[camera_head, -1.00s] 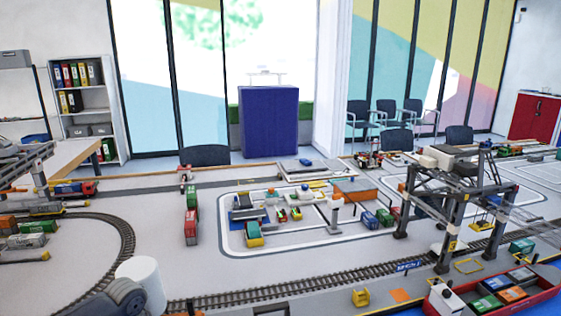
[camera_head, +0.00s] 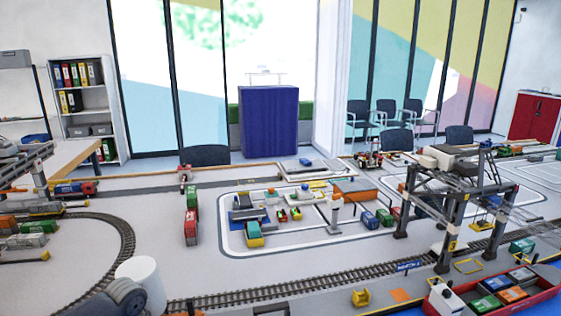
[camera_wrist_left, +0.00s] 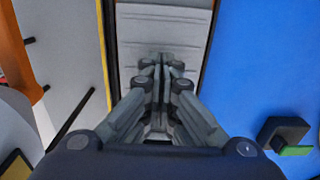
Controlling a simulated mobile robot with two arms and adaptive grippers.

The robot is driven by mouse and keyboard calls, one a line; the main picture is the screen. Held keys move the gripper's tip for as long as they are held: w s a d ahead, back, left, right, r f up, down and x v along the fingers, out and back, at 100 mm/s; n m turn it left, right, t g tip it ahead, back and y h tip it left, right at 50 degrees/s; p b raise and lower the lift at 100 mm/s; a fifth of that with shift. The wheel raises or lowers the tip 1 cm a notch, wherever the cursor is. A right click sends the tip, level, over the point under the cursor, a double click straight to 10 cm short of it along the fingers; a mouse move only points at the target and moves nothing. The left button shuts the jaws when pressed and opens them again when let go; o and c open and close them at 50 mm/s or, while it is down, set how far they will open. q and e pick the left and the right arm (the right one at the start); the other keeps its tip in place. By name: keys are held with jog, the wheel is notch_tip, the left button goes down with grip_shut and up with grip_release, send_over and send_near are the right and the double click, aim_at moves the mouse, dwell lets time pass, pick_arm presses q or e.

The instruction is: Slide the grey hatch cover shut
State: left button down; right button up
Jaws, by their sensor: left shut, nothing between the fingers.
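A light grey ridged panel (camera_wrist_left: 163,28), which looks like the hatch cover, shows at the top middle of the left wrist view. It lies between a yellow-and-black edge on the left and a dark red edge on the right. My left gripper (camera_wrist_left: 162,62) is shut, its fingertips together, and shows in front of the panel's lower part with nothing between them. I cannot tell whether the tips touch the panel. The fingers hide what lies below. In the head view part of my left arm shows at the bottom left, but no gripper. My right gripper is not in view.
Blue surface (camera_wrist_left: 255,60) lies right of the panel, with a dark block (camera_wrist_left: 283,133) on it. In the head view a red ship (camera_head: 535,290) with containers sits at the bottom right, below a grey gantry crane (camera_head: 455,215). Rail track (camera_head: 300,287) crosses the table.

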pick_arm(q)
jog(key=shift+a, duration=0.1)
jog(key=shift+s+a, duration=0.2)
jog(key=shift+a, duration=0.55)
jog(key=shift+s+a, duration=0.2)
jog(key=shift+a, duration=0.5)
jog(key=shift+d, duration=0.1)
jog(key=shift+w+d+r, duration=0.15)
jog(key=shift+d+r, duration=0.05)
jog(key=shift+d, duration=0.3)
notch_tip(320, 180, up, 10)
jog(key=p, duration=0.5)
